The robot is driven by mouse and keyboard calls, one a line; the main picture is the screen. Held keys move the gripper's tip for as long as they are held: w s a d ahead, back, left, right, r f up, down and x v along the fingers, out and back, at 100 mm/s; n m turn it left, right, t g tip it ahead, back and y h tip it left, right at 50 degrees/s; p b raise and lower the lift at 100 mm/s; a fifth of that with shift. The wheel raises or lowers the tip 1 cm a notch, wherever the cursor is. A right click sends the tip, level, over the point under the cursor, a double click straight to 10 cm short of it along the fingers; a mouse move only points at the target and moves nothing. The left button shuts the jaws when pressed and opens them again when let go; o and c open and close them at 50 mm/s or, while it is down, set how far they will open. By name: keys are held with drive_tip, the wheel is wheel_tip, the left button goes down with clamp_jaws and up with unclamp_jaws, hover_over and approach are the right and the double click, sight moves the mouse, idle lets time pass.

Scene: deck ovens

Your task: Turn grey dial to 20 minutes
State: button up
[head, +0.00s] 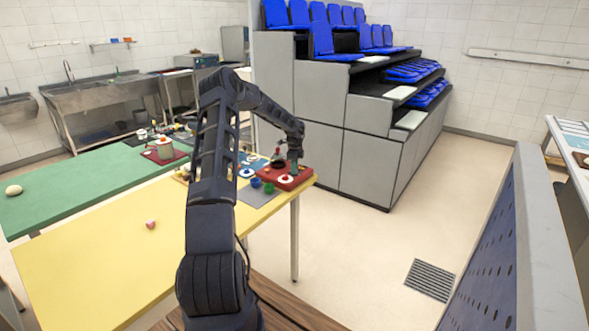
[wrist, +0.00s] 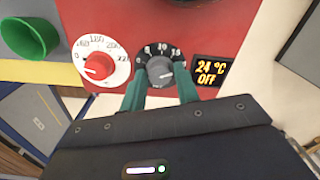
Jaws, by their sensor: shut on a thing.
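The grey dial (wrist: 160,71) sits on a black round scale on a red panel (wrist: 215,35) in the wrist view. White numbers, 10 and 15 among them, show along the scale's far edge. The dial's pointer is too small to read surely. My gripper (wrist: 160,82) has one green finger on each side of the dial and is shut on it. In the head view my gripper (head: 294,168) is down at the red box (head: 304,177) on the yellow table's far right corner, and the dial is hidden there.
Left of the grey dial is a red knob (wrist: 98,66) on a white scale. Right of it a display (wrist: 210,70) reads 24 °C OFF. A green cup-like thing (wrist: 30,37) is at the left.

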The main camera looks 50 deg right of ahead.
drive_tip(key=o, duration=1)
drive_tip(key=shift+c, duration=0.2)
wheel_tip(320, 180, up, 11)
drive_tip(key=shift+f, duration=0.15)
